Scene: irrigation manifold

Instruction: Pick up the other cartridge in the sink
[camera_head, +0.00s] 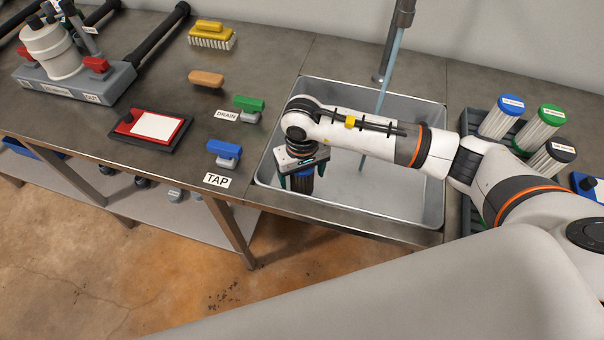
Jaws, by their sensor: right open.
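The sink (420,212) is a grey metal basin set in the bench. My right gripper (303,181) reaches in from the right and points down inside the sink's left part. Its fingers are apart, one on each side of a cartridge (303,184) with a dark blue top. The gripper body hides much of this cartridge, and I cannot tell whether the fingers touch it. No other cartridge shows in the sink, though my arm covers part of it. My left gripper is not in view.
A faucet (398,20) pours water into the sink. A dark rack right of it holds cartridges with blue (511,103), green (552,113) and black (561,150) caps.

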